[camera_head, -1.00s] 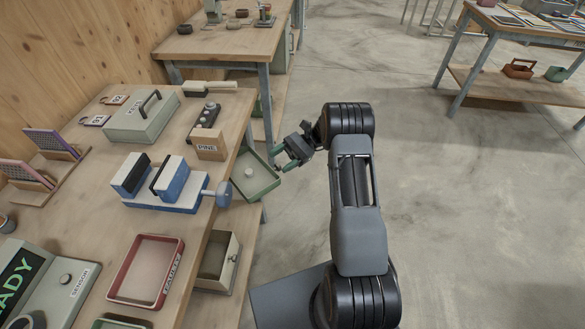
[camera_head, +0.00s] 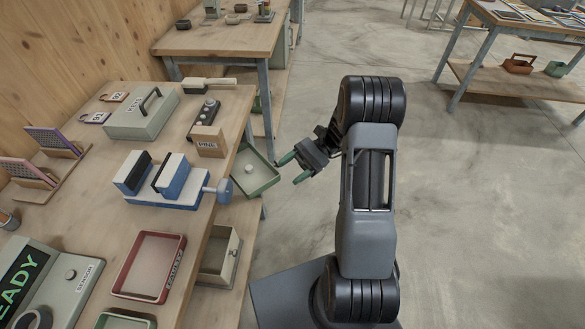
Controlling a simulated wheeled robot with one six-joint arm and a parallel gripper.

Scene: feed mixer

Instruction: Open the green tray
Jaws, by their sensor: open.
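The green tray (camera_head: 268,184) sticks out from under the right edge of the workbench, beside the blue vise. It looks like a shallow box with a green rim and a small pale round thing inside. Part of it is hidden by the bench top and vise handle. My gripper (camera_head: 288,169) is just right of the tray, its two green-tipped fingers spread open and pointing left toward the tray's right side. Nothing is between the fingers. I cannot tell whether a fingertip touches the rim.
The workbench (camera_head: 80,220) holds a blue vise (camera_head: 172,184), a PINE block (camera_head: 209,141), a grey-green case (camera_head: 142,115) and a red tray (camera_head: 150,266). A pale drawer (camera_head: 219,256) stands out below the bench edge. The concrete floor (camera_head: 460,220) to the right is clear.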

